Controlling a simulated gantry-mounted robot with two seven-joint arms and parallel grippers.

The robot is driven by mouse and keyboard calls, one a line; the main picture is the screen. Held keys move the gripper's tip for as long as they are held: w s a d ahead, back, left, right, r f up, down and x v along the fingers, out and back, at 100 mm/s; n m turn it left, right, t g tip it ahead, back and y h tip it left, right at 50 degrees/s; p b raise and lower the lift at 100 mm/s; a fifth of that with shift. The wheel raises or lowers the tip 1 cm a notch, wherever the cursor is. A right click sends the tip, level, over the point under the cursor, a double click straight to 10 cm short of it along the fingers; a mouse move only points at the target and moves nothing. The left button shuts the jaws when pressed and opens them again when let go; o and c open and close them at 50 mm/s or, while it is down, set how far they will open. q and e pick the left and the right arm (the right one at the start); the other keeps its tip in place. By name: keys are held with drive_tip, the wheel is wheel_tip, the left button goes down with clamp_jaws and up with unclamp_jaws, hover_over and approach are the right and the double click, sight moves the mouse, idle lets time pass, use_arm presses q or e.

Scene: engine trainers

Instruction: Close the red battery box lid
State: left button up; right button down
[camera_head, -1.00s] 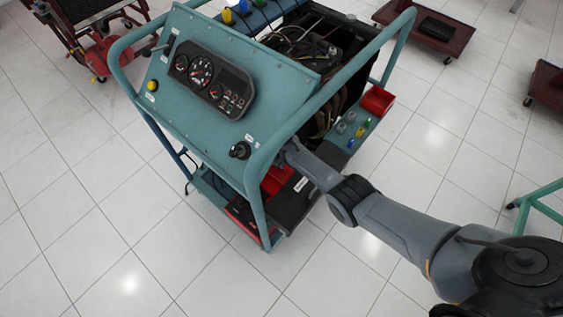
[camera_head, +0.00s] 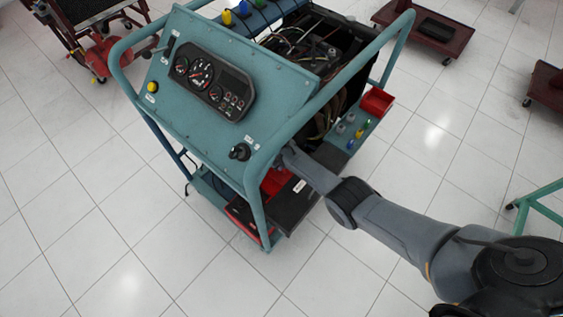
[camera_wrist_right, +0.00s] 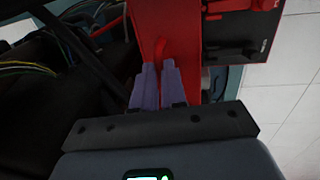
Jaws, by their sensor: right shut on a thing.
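The red battery box (camera_head: 242,214) sits low in the teal engine trainer, behind its front post. Its red lid (camera_head: 277,180) shows as a raised red piece beside the post, partly hidden by my arm and the panel. In the right wrist view the red lid (camera_wrist_right: 185,35) stands in front of the fingers, with a small red tab (camera_wrist_right: 161,50) between them. My right gripper (camera_wrist_right: 159,82) is shut on the lid at this tab. In the head view its fingertips are hidden behind the trainer frame. My left gripper is not in view.
The teal trainer frame (camera_head: 257,205) and gauge panel (camera_head: 213,83) stand close to my right arm. Engine wiring (camera_wrist_right: 35,68) is left of the fingers. White tiled floor is free in front.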

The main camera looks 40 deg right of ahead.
sight(274, 177)
drive_tip(key=shift+h, duration=0.5)
drive_tip(key=a, duration=0.1)
drive_tip(key=a+p, duration=0.1)
drive_tip(key=s+a+r+p, duration=0.1)
drive_tip(key=shift+a+r, duration=0.1)
drive_tip(key=shift+a, duration=0.3)
drive_tip(key=a, duration=0.3)
drive_tip(key=s+a+f, duration=0.1)
drive_tip(key=a, duration=0.1)
drive_tip(key=shift+s+p, duration=0.1)
drive_tip(key=shift+p, duration=0.2)
drive_tip(key=c, duration=1.2)
unclamp_jaws()
